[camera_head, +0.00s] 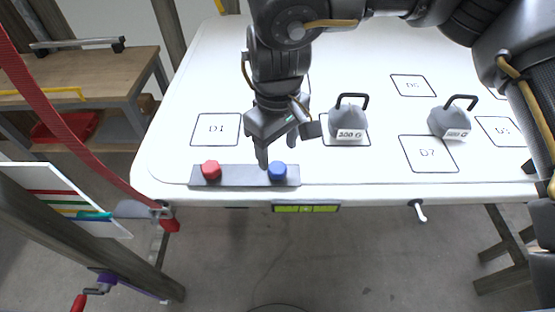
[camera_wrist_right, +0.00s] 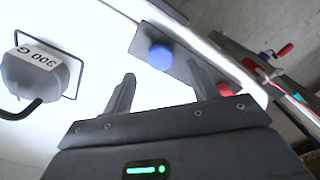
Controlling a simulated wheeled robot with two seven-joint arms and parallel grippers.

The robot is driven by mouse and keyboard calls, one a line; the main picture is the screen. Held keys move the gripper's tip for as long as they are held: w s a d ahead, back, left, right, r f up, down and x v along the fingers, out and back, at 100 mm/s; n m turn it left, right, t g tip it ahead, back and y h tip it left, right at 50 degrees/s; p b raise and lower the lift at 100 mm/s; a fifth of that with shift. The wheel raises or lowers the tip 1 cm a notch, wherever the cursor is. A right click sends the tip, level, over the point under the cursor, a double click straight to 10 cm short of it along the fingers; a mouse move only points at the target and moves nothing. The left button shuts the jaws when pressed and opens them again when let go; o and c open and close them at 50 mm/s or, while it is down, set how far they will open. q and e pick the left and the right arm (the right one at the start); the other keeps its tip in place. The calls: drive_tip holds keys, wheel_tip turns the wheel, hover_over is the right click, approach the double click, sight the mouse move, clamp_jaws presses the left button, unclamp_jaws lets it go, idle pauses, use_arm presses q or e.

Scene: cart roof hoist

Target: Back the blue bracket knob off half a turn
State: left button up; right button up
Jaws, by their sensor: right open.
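The blue bracket knob (camera_head: 277,171) stands at the right end of a grey bracket plate (camera_head: 243,177) near the table's front edge. A red knob (camera_head: 210,169) is at the plate's left end. My right gripper (camera_head: 287,147) is open and empty, just above and behind the blue knob. In the right wrist view the blue knob (camera_wrist_right: 160,56) shows beyond and between the spread fingers (camera_wrist_right: 162,75), with no visible contact. The red knob (camera_wrist_right: 224,89) is partly hidden by one finger there. My left gripper is out of view.
A 300 G weight (camera_head: 349,121) with a black handle stands right of my gripper, another weight (camera_head: 450,121) farther right. A green level (camera_head: 306,208) is on the table's front edge. A red strap (camera_head: 85,130) crosses at left. The marked square D1 (camera_head: 215,130) is empty.

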sight(277, 167)
drive_tip(key=shift+f+p, duration=0.3)
drive_tip(key=shift+f, duration=2.35)
drive_tip(key=c, duration=1)
drive_tip(key=shift+n, duration=0.4)
